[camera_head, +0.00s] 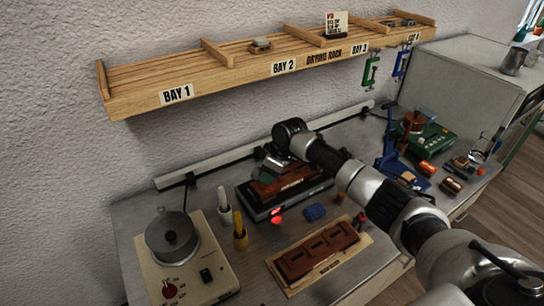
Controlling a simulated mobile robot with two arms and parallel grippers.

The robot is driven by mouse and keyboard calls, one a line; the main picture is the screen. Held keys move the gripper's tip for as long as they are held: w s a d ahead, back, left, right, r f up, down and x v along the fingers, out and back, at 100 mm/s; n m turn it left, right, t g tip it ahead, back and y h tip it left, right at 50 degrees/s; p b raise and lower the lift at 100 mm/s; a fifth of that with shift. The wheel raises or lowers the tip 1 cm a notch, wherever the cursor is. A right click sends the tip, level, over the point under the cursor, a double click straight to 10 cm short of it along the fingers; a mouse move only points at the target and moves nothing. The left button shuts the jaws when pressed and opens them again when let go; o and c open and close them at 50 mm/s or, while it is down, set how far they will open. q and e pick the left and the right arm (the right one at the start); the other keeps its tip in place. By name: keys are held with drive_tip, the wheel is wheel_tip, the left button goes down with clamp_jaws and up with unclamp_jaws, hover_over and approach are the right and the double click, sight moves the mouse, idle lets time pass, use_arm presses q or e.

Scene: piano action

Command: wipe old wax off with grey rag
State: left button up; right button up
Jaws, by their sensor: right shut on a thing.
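My right gripper (272,163) is at the end of the arm that comes in from the right. It points down over a brown wooden block (290,183) on a black device (268,208) with a red light. It is shut on a small greyish thing, which looks like the grey rag; the wrist and fingers hide most of it. I cannot tell whether the rag touches the block, and no wax can be made out. My left gripper is not in view.
A pot (172,238) stands on a beige heater at the left. White and yellow sticks stand beside it. The drying rack (190,78) hangs above. Tools crowd the bench's right end.

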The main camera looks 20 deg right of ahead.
wheel_tip(320, 180, up, 3)
drive_tip(key=shift+a+f+p, duration=0.1)
drive_tip(key=shift+a+p, duration=0.05)
drive_tip(key=shift+p, duration=0.9)
drive_tip(key=shift+r, duration=0.25)
drive_tip(key=shift+d, duration=0.2)
drive_tip(key=shift+a, duration=0.15)
